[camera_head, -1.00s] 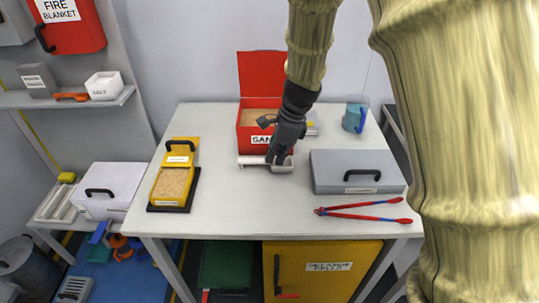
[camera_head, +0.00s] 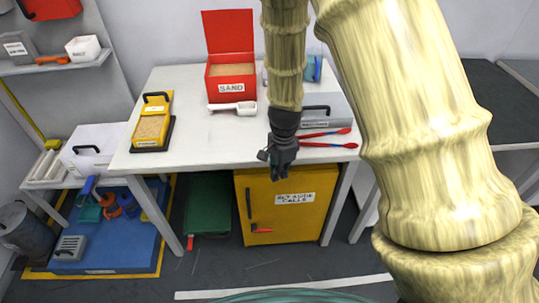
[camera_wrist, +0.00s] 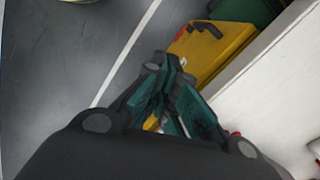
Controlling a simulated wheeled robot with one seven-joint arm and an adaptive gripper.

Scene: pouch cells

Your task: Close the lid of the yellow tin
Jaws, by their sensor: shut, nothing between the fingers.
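The yellow tin (camera_head: 152,121) stands on a dark base at the left of the white table (camera_head: 190,137) in the head view. Its front part shows a tan, grainy fill. A yellow lid part with a black handle (camera_head: 156,97) sits at its back, leaving the front uncovered. My gripper (camera_head: 279,172) is shut and empty, pointing down at the table's front edge, well to the right of the tin. In the wrist view its fingers (camera_wrist: 172,108) are close together with nothing held. The tin is not seen in the wrist view.
A red sand box (camera_head: 231,86) with a raised lid, a white scoop (camera_head: 232,107), a grey case (camera_head: 336,108) and red tongs (camera_head: 325,145) are on the table. A yellow cabinet (camera_head: 290,220) stands below. The table between tin and gripper is clear.

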